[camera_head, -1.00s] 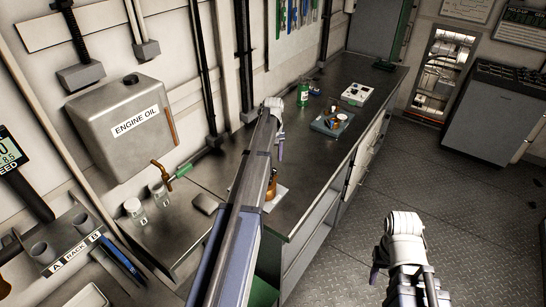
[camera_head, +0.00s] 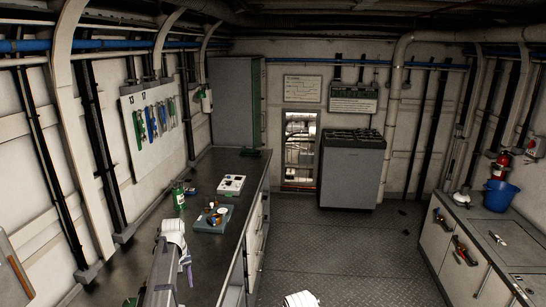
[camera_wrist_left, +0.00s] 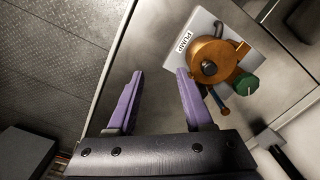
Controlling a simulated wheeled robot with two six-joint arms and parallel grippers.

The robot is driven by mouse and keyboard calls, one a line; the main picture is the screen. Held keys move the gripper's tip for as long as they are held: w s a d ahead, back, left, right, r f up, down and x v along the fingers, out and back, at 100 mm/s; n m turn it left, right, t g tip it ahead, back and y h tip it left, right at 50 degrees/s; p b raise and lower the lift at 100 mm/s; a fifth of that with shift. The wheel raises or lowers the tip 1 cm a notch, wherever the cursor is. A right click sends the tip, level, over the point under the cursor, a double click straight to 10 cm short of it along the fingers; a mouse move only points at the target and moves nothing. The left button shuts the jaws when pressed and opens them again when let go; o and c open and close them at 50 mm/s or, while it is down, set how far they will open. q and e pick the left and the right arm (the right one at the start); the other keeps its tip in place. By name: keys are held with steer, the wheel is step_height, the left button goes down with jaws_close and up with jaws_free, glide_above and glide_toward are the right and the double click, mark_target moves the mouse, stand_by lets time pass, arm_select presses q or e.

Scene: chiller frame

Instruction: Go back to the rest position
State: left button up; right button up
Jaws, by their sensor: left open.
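My left arm comes up from the bottom left in the head view, over the dark workbench (camera_head: 222,163). Its left gripper (camera_head: 187,270) shows a purple finger hanging below the white wrist. In the left wrist view the left gripper (camera_wrist_left: 160,74) is open, its two purple fingers apart with nothing between them. The brown pump on a plate labelled PUMP (camera_wrist_left: 212,60) lies beyond the right finger, outside the jaws. Of my right arm only a white wrist part shows at the bottom edge of the head view; its fingers are hidden.
On the bench stand a green bottle (camera_head: 179,195), a blue tray (camera_head: 212,220) with small parts and a white box (camera_head: 231,185). A grey cabinet (camera_head: 352,170) stands at the back. The floor (camera_head: 345,245) between bench and right counter (camera_head: 490,235) is clear.

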arm_select(q)
steer(key=s+d+f+m+b, duration=0.2)
steer(key=s+d+m, duration=0.1)
steer(key=s+d, duration=0.5)
steer(key=s+d+f+m+b, duration=0.2)
steer(key=s+d+f+m, duration=0.1)
steer(key=s+d, duration=0.5)
steer(key=s+d+f+m+y+b, duration=0.1)
steer(key=s+d+f+m+b, duration=0.1)
steer(key=s+d, duration=0.7)
steer(key=d+m, duration=0.1)
steer(key=d, duration=0.1)
steer(key=shift+d+f+m+b, duration=0.3)
steer(key=shift+m+b, duration=0.05)
steer(key=shift+m, duration=0.05)
